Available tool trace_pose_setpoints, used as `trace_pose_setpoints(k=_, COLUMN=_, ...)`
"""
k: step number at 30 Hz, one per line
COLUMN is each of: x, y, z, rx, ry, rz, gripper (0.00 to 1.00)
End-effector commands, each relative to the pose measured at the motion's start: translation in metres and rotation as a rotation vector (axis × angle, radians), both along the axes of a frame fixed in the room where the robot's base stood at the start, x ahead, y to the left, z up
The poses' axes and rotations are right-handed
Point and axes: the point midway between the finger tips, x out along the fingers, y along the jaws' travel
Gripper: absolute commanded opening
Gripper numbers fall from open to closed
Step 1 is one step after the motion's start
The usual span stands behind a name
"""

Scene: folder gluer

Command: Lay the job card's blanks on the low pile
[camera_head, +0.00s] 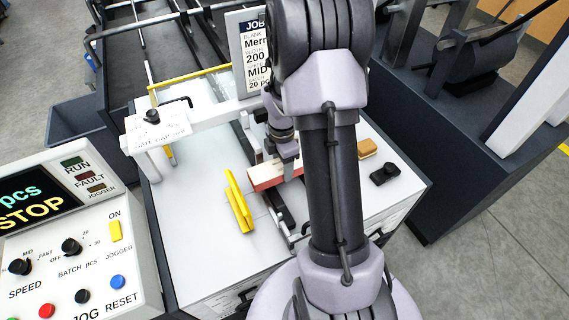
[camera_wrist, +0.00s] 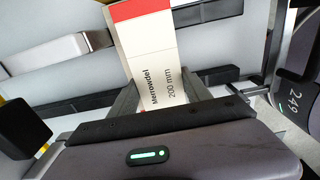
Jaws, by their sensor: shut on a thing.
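My gripper (camera_head: 287,172) is low over the white feeder table and shut on blanks (camera_head: 264,177), which show a red and cream edge. In the wrist view the blanks (camera_wrist: 150,55) carry the print "Merrowdel" and "200 mm" and have a red far end. The two fingers of my gripper (camera_wrist: 160,92) stand on either side of their near end. The job card (camera_head: 252,60) stands behind, partly covered by my arm; "Merr", "200" and "MID" can be read. I cannot make out a separate low pile; my arm hides part of the table.
A yellow guide (camera_head: 238,202) stands just left of the blanks. A white gate bar (camera_head: 215,113) crosses behind. A tan block (camera_head: 367,148) and a black knob (camera_head: 385,173) are on the right. The control panel (camera_head: 65,235) at left displays "STOP". The table's front left is clear.

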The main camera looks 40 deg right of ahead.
Motion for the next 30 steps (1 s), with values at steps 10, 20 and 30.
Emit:
trace_pose_setpoints(k=10, x=0.000, y=0.000, z=-0.005, rx=0.000, ry=-0.001, rz=0.000, gripper=0.00)
trace_pose_setpoints(k=20, x=0.000, y=0.000, z=-0.011, rx=0.000, ry=-0.001, rz=0.001, gripper=0.00)
trace_pose_setpoints(k=30, x=0.000, y=0.000, z=-0.012, rx=0.000, ry=0.000, rz=0.000, gripper=0.82)
